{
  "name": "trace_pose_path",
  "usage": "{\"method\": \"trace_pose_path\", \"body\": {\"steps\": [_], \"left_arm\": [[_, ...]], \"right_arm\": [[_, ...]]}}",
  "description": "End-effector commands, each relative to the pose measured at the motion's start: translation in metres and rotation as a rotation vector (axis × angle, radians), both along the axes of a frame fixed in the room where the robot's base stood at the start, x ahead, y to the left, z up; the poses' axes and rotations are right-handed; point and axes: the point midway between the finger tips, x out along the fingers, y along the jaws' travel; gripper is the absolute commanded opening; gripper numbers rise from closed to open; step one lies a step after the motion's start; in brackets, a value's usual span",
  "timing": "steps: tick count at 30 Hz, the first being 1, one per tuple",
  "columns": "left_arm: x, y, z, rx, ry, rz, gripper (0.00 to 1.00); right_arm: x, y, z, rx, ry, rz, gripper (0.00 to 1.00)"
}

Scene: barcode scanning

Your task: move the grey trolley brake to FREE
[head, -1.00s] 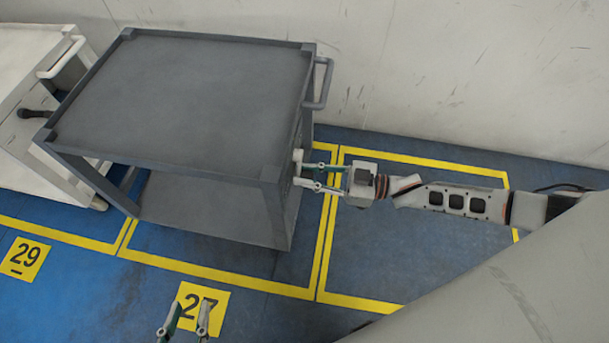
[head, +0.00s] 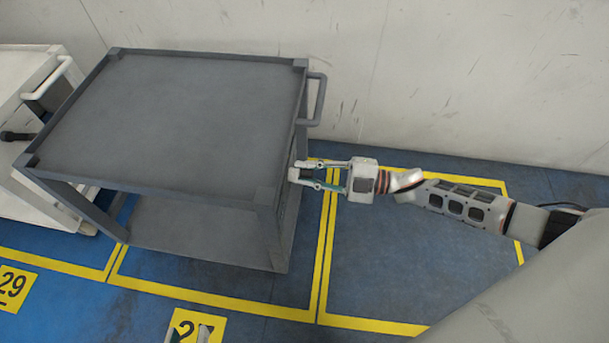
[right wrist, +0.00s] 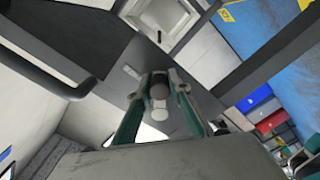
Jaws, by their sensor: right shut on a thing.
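The grey trolley (head: 180,115) stands by the wall, its push handle (head: 318,100) at the far right corner. My right gripper (head: 298,170) reaches in from the right to the trolley's right side. In the right wrist view its fingers (right wrist: 160,100) are shut on the brake lever (right wrist: 159,92), a small part with a pale rounded end against the grey panel. The fingers hide much of it, and I cannot read any brake marking. Only the tips of my left gripper (head: 189,338) show at the bottom edge, apart, with nothing visible between them.
A white trolley (head: 50,200) with a black lever (head: 16,136) stands close on the left. The scuffed wall (head: 450,80) is behind. Yellow lines mark floor bays, and the bay right of the grey trolley (head: 380,260) is clear except for my arm above it.

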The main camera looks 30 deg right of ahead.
Motion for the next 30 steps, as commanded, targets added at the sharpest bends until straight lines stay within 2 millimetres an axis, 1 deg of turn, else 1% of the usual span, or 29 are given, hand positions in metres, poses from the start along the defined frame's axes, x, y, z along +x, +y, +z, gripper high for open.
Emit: {"method": "trace_pose_path", "body": {"steps": [1,12,23,24,25,26,30], "left_arm": [[0.000,0.000,-0.002,-0.002,0.003,0.001,0.29],[0.006,0.001,0.006,-0.008,-0.016,0.006,0.29],[0.003,0.000,0.003,-0.007,-0.008,0.005,0.29],[0.002,0.000,0.002,-0.007,-0.005,0.005,0.29],[0.002,0.000,0.001,-0.006,-0.003,0.005,0.29],[0.001,0.000,0.000,-0.005,-0.001,0.005,0.29],[-0.002,0.000,-0.002,-0.005,0.008,0.003,0.29]], "right_arm": [[-0.001,-0.004,-0.011,-0.034,-0.011,-0.006,0.00],[0.003,-0.007,-0.005,-0.080,-0.083,-0.006,0.00],[0.004,-0.007,-0.002,-0.080,-0.090,-0.005,0.00],[0.004,-0.006,-0.002,-0.080,-0.090,-0.005,0.25],[0.004,-0.006,-0.002,-0.080,-0.090,-0.005,0.33],[0.004,-0.006,-0.002,-0.078,-0.090,-0.005,0.34],[0.004,-0.006,0.000,-0.073,-0.089,-0.004,0.34]]}}
